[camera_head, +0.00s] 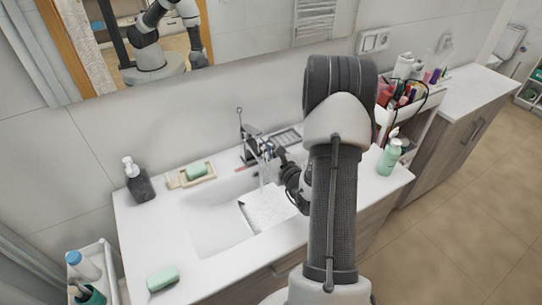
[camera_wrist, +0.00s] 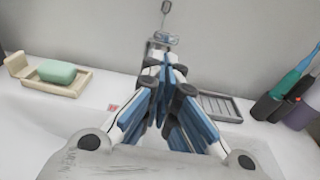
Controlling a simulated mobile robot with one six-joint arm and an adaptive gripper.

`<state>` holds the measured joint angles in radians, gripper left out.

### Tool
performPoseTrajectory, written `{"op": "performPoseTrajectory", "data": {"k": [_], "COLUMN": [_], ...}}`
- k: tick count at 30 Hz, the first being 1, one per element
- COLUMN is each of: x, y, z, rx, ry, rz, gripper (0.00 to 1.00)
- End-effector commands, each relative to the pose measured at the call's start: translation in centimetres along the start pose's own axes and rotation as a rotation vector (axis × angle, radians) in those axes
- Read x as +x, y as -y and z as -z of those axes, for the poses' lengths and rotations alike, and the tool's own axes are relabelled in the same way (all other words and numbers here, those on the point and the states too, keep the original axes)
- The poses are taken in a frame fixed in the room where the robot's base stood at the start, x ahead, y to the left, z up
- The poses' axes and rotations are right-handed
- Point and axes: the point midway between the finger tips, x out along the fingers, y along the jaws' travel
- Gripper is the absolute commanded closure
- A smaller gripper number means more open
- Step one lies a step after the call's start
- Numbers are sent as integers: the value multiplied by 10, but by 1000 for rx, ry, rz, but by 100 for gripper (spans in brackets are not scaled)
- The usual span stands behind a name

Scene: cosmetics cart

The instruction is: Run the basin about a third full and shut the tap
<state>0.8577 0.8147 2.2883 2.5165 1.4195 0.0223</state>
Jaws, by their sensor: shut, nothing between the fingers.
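The white basin (camera_head: 208,222) is set in the counter, partly hidden by my arm. A pale speckled patch (camera_head: 268,208) with a bright edge lies in its right part; I cannot tell how deep any water is. The chrome tap (camera_head: 248,138) stands at the basin's back edge, its thin lever pointing up. A faint pale stream (camera_head: 262,174) seems to fall below the spout. My gripper (camera_head: 266,149) is shut and empty, close to the tap. In the wrist view my gripper (camera_wrist: 168,72) is in front of the tap (camera_wrist: 163,40) and hides its lower part; contact cannot be told.
A green soap (camera_head: 195,171) sits in a dish left of the tap, with a dark dispenser (camera_head: 138,180) farther left. A green bottle (camera_head: 389,157) and a filled cart (camera_head: 402,108) stand right of my arm.

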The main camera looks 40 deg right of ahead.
Motion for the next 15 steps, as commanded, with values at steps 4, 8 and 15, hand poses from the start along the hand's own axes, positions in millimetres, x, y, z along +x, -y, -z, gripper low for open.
{"op": "performPoseTrajectory", "data": {"k": [4, 8, 15], "x": [10, 11, 11], "y": [0, 0, 0], "z": [0, 0, -2], "rx": [1, 1, 1], "ry": [0, 0, 0], "rz": [0, 0, 0], "gripper": [100, 100, 100]}}
